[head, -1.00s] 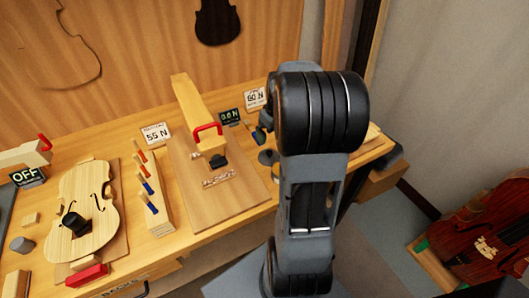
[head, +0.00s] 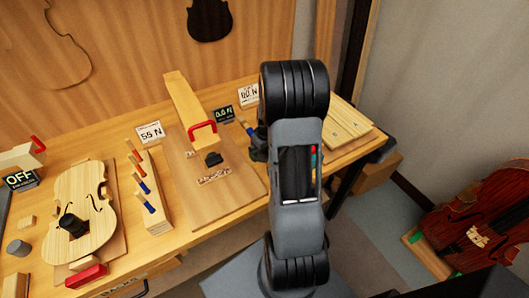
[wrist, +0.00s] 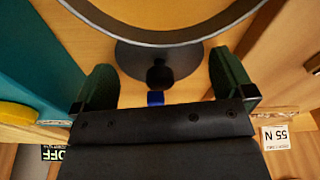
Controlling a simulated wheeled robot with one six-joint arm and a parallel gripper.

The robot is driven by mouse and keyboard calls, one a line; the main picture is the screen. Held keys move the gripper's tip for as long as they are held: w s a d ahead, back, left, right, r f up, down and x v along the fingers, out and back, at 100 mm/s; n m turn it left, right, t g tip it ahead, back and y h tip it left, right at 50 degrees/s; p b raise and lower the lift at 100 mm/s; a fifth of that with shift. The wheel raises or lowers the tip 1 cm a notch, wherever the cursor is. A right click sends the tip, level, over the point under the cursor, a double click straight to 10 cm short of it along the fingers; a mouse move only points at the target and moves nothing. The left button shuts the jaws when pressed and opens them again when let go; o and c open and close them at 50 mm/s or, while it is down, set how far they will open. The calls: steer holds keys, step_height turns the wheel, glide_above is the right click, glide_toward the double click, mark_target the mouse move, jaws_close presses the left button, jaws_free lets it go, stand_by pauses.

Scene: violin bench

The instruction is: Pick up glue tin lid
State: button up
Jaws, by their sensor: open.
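In the wrist view the glue tin lid appears to be the dark grey disc (wrist: 133,60) with a black knob (wrist: 160,75). It lies between the two dark green fingers of my gripper (wrist: 163,66). The fingers are apart, one on each side of the knob, with visible gaps and no contact. In the head view my gripper (head: 258,148) is partly hidden by my arm, at the right part of the bench. The lid is hidden there.
A curved grey band (wrist: 160,40) crosses the top of the wrist view; a small blue piece (wrist: 155,98) shows below the knob. In the head view a board with a red clamp (head: 203,128) stands left of my arm.

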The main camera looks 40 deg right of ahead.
steer(key=shift+f, duration=0.25)
steer(key=shift+c, duration=0.3)
steer(key=c, duration=0.6)
steer(key=shift+r, duration=0.1)
